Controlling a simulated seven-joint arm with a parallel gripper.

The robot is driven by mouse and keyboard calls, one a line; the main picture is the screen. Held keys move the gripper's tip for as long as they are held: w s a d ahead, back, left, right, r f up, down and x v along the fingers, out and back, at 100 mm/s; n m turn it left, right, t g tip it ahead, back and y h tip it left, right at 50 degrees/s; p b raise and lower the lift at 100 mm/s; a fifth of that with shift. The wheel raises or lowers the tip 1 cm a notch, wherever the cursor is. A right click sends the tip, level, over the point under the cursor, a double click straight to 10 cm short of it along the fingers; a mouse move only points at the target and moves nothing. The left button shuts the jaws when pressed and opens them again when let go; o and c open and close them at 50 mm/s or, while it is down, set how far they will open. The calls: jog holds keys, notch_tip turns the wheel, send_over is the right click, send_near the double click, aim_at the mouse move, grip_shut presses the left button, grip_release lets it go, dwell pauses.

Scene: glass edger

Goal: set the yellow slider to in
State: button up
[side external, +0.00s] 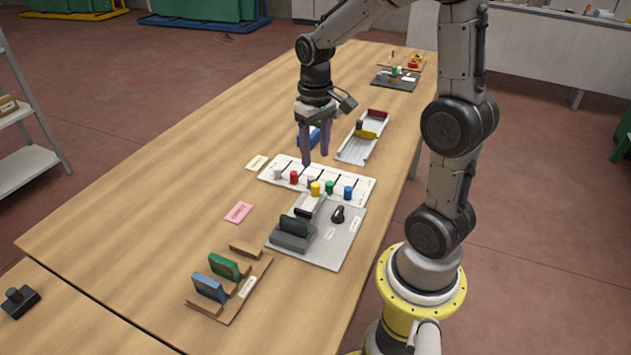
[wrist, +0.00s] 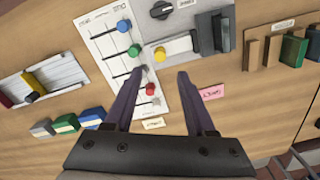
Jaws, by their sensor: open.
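The yellow slider's round knob (side external: 315,188) stands at the far end of a light bar (side external: 308,204) on a grey plate (side external: 345,235). A dark block in a grey holder (side external: 292,234) stands at the bar's near end. In the wrist view the yellow knob (wrist: 159,53) is at the plate's edge beside the white panel, with the light bar running right. My gripper (side external: 316,160) points down above the white panel, open and empty. In the wrist view its fingertips (wrist: 160,74) are spread, with the yellow knob beyond them, not between them.
The white panel (side external: 366,187) carries several coloured knobs close to the yellow one, including red (side external: 294,177), green (side external: 329,187) and blue (side external: 348,192). A black knob (side external: 338,214) is on the grey plate. A wooden rack (side external: 228,285) stands nearby. The table's left side is clear.

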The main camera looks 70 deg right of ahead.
aim_at(315, 184)
notch_tip(315, 184, down, 9)
jog(key=shift+r, duration=0.1)
dwell(0.4)
grip_shut()
jog(key=shift+a, duration=0.1)
dwell(1.2)
